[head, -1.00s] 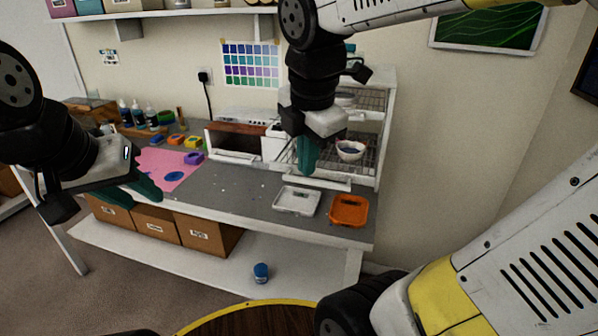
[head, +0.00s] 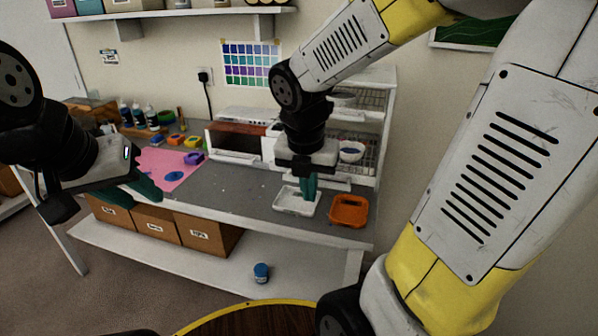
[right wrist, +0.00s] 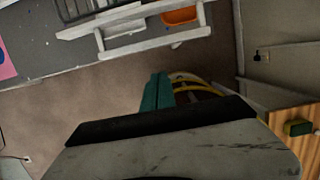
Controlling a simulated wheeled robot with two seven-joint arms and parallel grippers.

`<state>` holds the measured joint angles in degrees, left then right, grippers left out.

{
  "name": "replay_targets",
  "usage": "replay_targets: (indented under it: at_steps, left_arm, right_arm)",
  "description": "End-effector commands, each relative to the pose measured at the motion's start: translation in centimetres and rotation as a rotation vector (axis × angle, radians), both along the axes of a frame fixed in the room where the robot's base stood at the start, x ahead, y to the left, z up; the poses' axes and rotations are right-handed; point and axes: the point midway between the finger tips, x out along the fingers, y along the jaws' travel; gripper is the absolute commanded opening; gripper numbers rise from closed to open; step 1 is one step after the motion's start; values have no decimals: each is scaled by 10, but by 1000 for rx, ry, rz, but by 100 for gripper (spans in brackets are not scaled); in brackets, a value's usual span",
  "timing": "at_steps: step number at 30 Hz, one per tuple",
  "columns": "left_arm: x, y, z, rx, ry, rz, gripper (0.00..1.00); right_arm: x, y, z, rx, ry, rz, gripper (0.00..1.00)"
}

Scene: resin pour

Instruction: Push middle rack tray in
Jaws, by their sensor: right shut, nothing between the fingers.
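The white wire rack (head: 385,130) stands at the right end of the workbench. A wire tray (head: 366,165) in it, below the upper shelf, carries a white bowl (head: 351,152) with something blue inside. The tray's pale front edge (head: 338,182) shows beside my right gripper; how far it sticks out is hard to tell. My right gripper (head: 309,190) is shut and empty, pointing down in front of the rack and hiding part of it. Its teal fingers also show in the right wrist view (right wrist: 157,93). My left gripper (head: 147,190) is at the bench's left front; its opening is unclear.
A white shallow tray (head: 297,200) and an orange tray (head: 348,210) lie on the bench before the rack. A pink mat (head: 168,170) and small colored molds lie to the left. A blue-lidded jar (head: 261,272) stands on the lower shelf.

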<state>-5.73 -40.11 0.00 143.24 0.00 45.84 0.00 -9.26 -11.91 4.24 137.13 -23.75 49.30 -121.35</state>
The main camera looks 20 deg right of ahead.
Motion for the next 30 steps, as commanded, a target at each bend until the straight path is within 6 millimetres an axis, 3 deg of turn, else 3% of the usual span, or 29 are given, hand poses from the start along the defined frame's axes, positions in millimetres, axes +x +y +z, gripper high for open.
replay_targets:
  at_steps: [6, 23, 30]
  left_arm:
    - [0, 0, 0, 0, 0, 0, 36]
    - [0, 0, 0, 0, 0, 0, 36]
    - [0, 0, 0, 0, 0, 0, 36]
  right_arm:
    - [23, -14, 2, 2, -5, -4, 0]
    - [30, -18, 2, 2, -5, -3, 0]
    - [53, -32, 2, 1, -3, -6, 0]
